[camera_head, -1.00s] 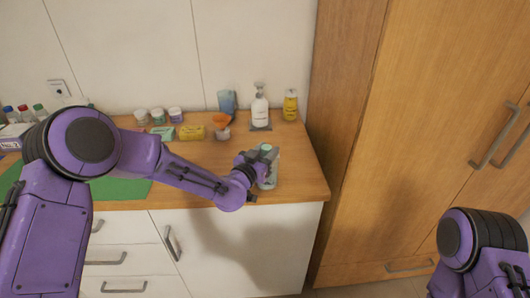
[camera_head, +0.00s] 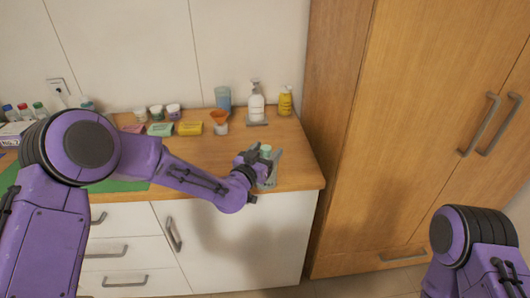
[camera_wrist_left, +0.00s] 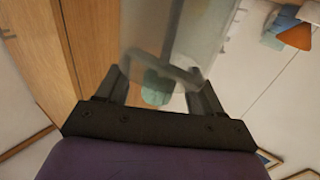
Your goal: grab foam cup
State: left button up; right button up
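The foam cup is a clear, see-through cylinder with a pale green top. In the head view the foam cup (camera_head: 268,172) is upright near the front right of the counter. My left gripper (camera_head: 258,162) is at its upper part, and the arm hides part of it. In the left wrist view the foam cup (camera_wrist_left: 175,45) is blurred and lies between both fingers of my left gripper (camera_wrist_left: 160,97), which look shut on it. Its green part (camera_wrist_left: 156,90) shows between them. I cannot tell whether its base touches the counter. The fingers of my right gripper are out of view.
A white pump bottle (camera_head: 257,103), a yellow bottle (camera_head: 285,101) and an orange funnel (camera_head: 219,117) stand behind on the wooden counter (camera_head: 190,150). Several small jars and boxes are farther left. A tall wooden cabinet (camera_head: 400,130) rises on the right.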

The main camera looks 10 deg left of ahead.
pick_arm(q)
jog(key=b+v, duration=0.3)
jog(key=v, duration=0.7)
jog(key=shift+s, duration=0.25)
jog(key=shift+a, duration=0.15)
